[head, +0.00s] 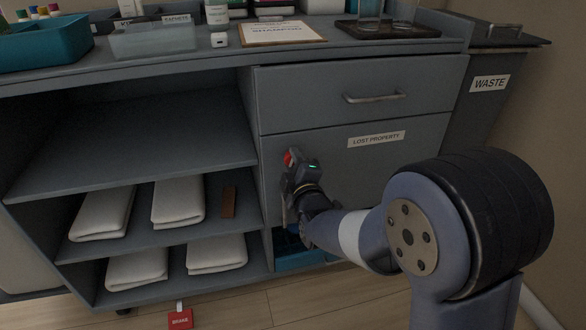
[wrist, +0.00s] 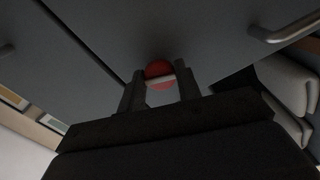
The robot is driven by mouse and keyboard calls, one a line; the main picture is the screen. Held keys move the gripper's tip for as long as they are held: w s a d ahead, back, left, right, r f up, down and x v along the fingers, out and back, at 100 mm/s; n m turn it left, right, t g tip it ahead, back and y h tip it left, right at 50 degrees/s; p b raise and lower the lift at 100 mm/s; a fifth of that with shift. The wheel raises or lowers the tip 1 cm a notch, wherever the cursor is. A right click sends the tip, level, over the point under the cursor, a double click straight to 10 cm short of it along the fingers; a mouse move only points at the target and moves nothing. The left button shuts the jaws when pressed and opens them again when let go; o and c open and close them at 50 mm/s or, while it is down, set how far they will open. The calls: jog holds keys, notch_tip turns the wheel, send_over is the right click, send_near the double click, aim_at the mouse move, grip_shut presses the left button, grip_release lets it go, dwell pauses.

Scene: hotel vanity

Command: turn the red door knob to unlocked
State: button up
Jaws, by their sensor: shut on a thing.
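The red door knob (head: 288,158) is on the left side of the grey door marked "LOST PROPERTY" (head: 376,139). In the wrist view the knob (wrist: 158,69) is a red disc with a pale bar across it. My gripper (head: 292,165) is at the knob, and its fingers (wrist: 160,88) stand on both sides of the pale bar, shut on it. The bar looks nearly level in the wrist view. Most of the knob is hidden behind my gripper in the head view.
A drawer with a metal handle (head: 375,97) is above the door. Open shelves with folded white towels (head: 178,201) are to the left. A waste bin (head: 489,84) stands at the right. A blue bin (head: 298,250) shows below the door. A red tag (head: 180,320) hangs low.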

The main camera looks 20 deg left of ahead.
jog(key=shift+n+b, duration=0.45)
jog(key=shift+n, duration=1.55)
jog(key=o, duration=1)
jog(key=shift+c, duration=0.2)
jog(key=p+v, duration=0.2)
jog(key=v, duration=0.8)
jog(key=shift+s+d, duration=0.25)
jog(key=shift+s, duration=0.05)
jog(key=shift+w+f, duration=0.1)
jog(key=b+x, duration=0.2)
jog(key=x, duration=0.8)
jog(key=shift+w+a, duration=0.25)
